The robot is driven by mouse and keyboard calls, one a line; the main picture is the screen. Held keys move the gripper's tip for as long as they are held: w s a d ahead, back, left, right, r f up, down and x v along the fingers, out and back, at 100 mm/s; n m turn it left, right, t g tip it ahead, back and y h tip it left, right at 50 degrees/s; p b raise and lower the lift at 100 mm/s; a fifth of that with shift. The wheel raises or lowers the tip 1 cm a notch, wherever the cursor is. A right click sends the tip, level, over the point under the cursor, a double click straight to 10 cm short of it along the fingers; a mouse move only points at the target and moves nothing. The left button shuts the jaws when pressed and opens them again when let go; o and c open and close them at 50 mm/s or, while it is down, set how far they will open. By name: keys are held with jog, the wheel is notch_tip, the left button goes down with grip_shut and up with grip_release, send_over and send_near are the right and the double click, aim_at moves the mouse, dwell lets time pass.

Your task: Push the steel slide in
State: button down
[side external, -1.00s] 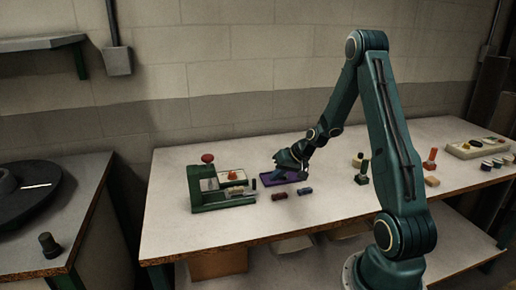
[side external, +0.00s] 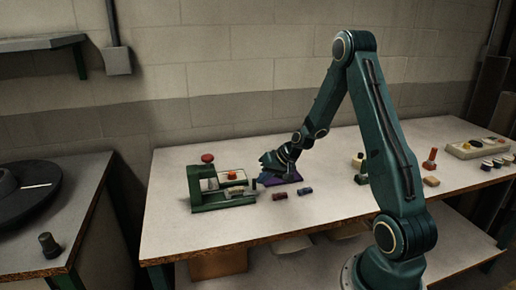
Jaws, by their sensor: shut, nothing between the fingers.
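The green hat press (side external: 222,206) stands on the left part of the table, with a red knob (side external: 207,158) on top. A pale steel-looking slide (side external: 209,184) shows inside its frame; how far in it sits is too small to tell. A small dark upright post (side external: 253,180) is at the press's right end. My gripper (side external: 265,162) is shut and empty, to the right of the press and above the purple tray. It is apart from the press, and its fingertips are small and dark in this view.
The purple tray (side external: 271,182) lies right of the press, partly hidden by my gripper. A red cylinder (side external: 280,196) and a blue one (side external: 304,191) lie in front. The table's front left is clear.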

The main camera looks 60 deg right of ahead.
jog(key=w+a, duration=0.6)
jog(key=shift+w+a, duration=0.15)
jog(key=shift+a, duration=0.15)
dwell(0.3)
jog(key=shift+s+d, duration=0.25)
jog(key=shift+d, duration=0.15)
jog(key=s+d, duration=0.2)
jog(key=s, duration=0.1)
jog(key=shift+d+r, duration=0.3)
jog(key=shift+d, duration=0.1)
jog(key=v, duration=0.9)
jog(key=shift+s+a+r, duration=0.1)
jog(key=shift+a+r, duration=0.05)
